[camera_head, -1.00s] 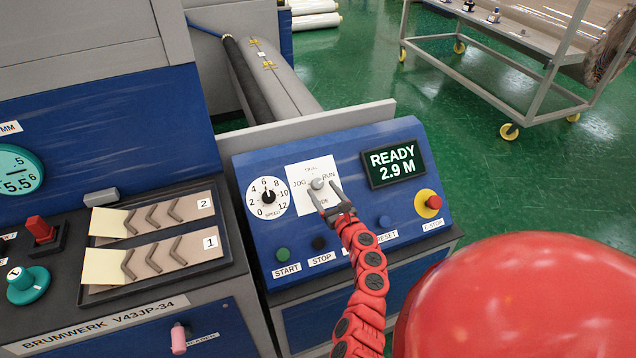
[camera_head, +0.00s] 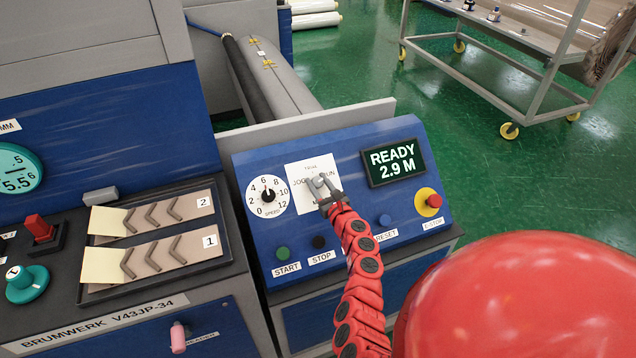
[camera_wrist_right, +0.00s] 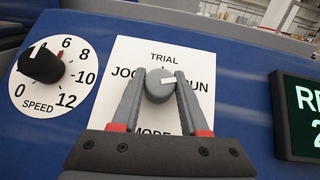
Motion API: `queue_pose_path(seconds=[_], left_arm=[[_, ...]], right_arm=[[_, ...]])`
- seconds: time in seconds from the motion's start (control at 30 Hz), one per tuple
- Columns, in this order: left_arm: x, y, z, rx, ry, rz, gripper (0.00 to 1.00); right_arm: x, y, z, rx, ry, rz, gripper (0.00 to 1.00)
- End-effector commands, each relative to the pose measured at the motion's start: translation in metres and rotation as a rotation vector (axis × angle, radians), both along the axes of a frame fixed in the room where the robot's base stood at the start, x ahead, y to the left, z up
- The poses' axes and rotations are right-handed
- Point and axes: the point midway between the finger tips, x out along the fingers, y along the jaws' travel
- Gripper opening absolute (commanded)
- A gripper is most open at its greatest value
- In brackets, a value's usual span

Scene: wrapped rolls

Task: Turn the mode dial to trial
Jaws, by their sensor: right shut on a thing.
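The grey mode dial (camera_head: 318,181) sits on a white plate (camera_head: 303,205) on the sloped blue control panel. On the plate (camera_wrist_right: 122,60), TRIAL is printed above, JOG left, RUN right and MODE below, partly hidden by my gripper. My right gripper (camera_head: 321,184) is shut on the dial, one finger on each side, as the wrist view (camera_wrist_right: 160,82) shows. My left gripper is not in view.
A speed dial (camera_head: 267,195) is left of the plate. A READY 2.9 M display (camera_head: 393,162) and a red E-stop (camera_head: 434,201) are to the right. START (camera_head: 282,254), STOP (camera_head: 319,242) and RESET (camera_head: 385,220) buttons line the panel's lower part.

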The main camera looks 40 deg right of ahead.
Motion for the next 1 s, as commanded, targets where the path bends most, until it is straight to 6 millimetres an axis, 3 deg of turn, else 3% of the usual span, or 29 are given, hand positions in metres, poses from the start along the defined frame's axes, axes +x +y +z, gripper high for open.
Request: queue_pose_path(seconds=[0.1, 0.47, 1.0], left_arm=[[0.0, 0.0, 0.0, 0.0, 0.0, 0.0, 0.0], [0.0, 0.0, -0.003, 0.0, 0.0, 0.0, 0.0], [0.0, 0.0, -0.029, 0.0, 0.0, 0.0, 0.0]], right_arm=[[0.0, 0.0, 0.0, 0.0, 0.0, 0.0, 0.0], [0.0, -0.001, 0.0, -0.032, 0.007, 0.036, 0.0], [0.0, -0.004, -0.001, -0.305, 0.072, 0.364, 0.0]])
